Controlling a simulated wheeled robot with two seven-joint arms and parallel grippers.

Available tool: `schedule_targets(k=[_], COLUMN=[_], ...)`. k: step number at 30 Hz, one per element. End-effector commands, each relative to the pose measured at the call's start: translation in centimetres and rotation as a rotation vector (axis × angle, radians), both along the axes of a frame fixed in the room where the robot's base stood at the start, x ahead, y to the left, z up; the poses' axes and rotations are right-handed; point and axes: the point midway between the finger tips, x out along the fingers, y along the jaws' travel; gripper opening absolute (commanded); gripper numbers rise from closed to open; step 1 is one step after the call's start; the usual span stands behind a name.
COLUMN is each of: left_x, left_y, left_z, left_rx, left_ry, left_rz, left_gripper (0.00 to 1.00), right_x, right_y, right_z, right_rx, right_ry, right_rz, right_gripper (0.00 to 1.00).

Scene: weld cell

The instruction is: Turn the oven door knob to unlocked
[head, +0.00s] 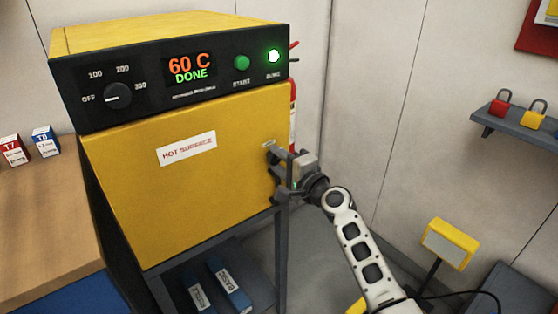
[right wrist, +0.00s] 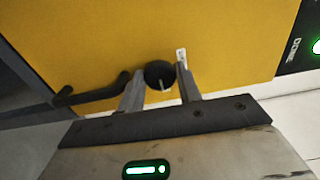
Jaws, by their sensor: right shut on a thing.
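The yellow oven door (head: 180,200) is closed and carries a "HOT SURFACE" label. The dark round door knob (right wrist: 158,73) shows in the right wrist view between my gripper's two fingers, with a pale pointer mark on it. My right gripper (right wrist: 160,84) is shut on the knob; in the head view the gripper (head: 282,168) covers the knob at the door's right edge. A small pale plate (right wrist: 181,56) is beside the knob, its lettering too small to read. A black bar handle (right wrist: 90,93) lies beside the knob. My left gripper is out of view.
The oven's black panel (head: 215,88) reads "60 C DONE", with a green lamp (head: 273,56) lit and the dial (head: 118,96) towards OFF. A wooden bench (head: 45,215) stands left, a padlock shelf (head: 515,122) right. A red extinguisher (head: 293,110) is behind the oven.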

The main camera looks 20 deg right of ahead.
Motion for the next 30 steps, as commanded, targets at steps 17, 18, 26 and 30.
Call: schedule_targets(k=[17, 18, 26, 30], left_x=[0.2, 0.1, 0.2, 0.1], left_y=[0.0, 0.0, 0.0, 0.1], left_z=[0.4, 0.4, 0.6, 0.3], left_rx=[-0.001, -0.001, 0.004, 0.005], left_ry=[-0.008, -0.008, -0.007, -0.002], left_rz=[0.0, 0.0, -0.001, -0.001], left_gripper=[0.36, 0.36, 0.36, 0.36], right_x=[-0.1, -0.3, -4.4, -7.7], right_y=[0.0, -0.1, -1.7, -2.8], right_z=[0.0, 0.0, -0.1, -0.2], right_rx=[0.0, 0.0, -0.004, -0.004], right_ry=[0.0, 0.0, 0.002, 0.002], right_rz=[0.0, -0.001, -0.002, -0.001], right_gripper=[0.56, 0.56, 0.56, 0.56])
